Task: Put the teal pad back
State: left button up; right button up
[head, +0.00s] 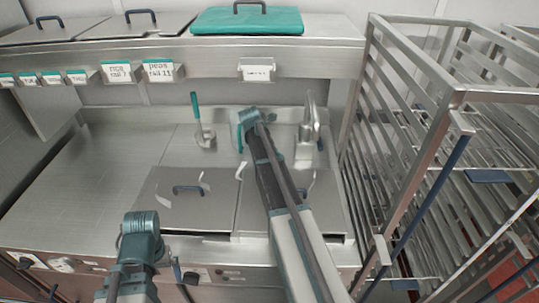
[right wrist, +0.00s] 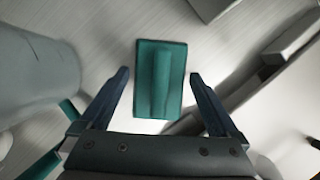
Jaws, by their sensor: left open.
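The teal pad (right wrist: 161,79) lies on a brushed metal surface in the right wrist view, a rectangle with a raised ridge along its middle. My right gripper (right wrist: 160,78) is open, one dark finger on each side of the pad, with gaps between. In the head view, my right arm reaches over the metal counter to its back, where a bit of teal shows beside the wrist; I cannot tell whether that is the pad. My left gripper (head: 140,225) is open and empty at the counter's front edge, its fingers hardly visible.
A teal-handled tool (head: 197,105) stands left of my right wrist, with a metal fitting (head: 308,125) to the right. A lid (head: 185,200) lies before it. A shelf above holds a teal cover (head: 245,21). A wire rack (head: 400,130) stands right. The counter's left is clear.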

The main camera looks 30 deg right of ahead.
jog(key=shift+r, duration=0.15)
jog(key=shift+a+r+p, duration=0.2)
jog(key=shift+r+p, duration=0.35)
jog(key=shift+p, duration=0.15)
jog(key=p+v, duration=0.6)
jog(key=shift+s+a+r, duration=0.1)
jog(key=shift+a+r, duration=0.05)
jog(key=shift+r, duration=0.05)
jog(key=shift+f, duration=0.15)
jog(key=b+x, duration=0.7)
jog(key=x, duration=0.1)
jog(key=shift+b, duration=0.3)
jog(key=shift+r, duration=0.35)
